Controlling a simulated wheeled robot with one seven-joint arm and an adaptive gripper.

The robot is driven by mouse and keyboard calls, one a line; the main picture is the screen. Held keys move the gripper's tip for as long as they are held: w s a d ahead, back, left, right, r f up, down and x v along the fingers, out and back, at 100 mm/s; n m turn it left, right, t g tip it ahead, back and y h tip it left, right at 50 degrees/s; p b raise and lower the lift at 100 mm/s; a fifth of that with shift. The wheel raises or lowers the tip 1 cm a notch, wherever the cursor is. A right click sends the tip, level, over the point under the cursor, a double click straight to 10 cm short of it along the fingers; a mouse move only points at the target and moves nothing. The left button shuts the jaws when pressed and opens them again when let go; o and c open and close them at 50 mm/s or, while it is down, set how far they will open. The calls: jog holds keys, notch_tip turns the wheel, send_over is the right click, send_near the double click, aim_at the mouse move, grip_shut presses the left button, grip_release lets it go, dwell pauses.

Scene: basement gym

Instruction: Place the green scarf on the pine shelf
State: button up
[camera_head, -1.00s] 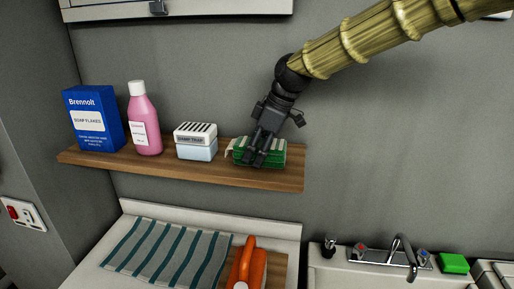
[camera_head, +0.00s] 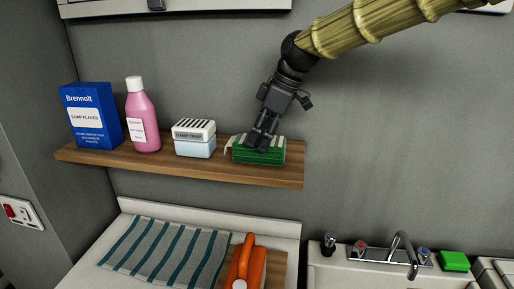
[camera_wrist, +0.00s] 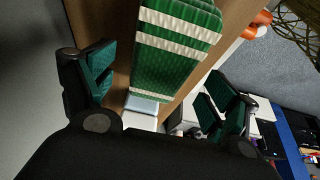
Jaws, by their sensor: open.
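The green scarf (camera_head: 258,151) is folded, with white stripes and a fringe at its left end. It rests on the right part of the wooden shelf (camera_head: 200,170). In the wrist view the scarf (camera_wrist: 178,45) lies on the brown shelf board (camera_wrist: 122,50), between and beyond my fingers. My gripper (camera_head: 262,141) is just above the scarf, pointing down. In the wrist view my gripper (camera_wrist: 155,90) has its two green-padded fingers wide apart, with nothing held. I cannot tell whether a fingertip touches the scarf.
On the shelf, left of the scarf, stand a damp trap box (camera_head: 195,139), a pink bottle (camera_head: 142,116) and a blue soap flakes box (camera_head: 91,116). Below are a striped cloth (camera_head: 165,251), an orange iron-like object (camera_head: 246,266), a tap (camera_head: 402,256) and a green sponge (camera_head: 454,261).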

jog(key=b+v, duration=0.2)
jog(key=v, duration=0.6)
jog(key=shift+d, duration=0.15)
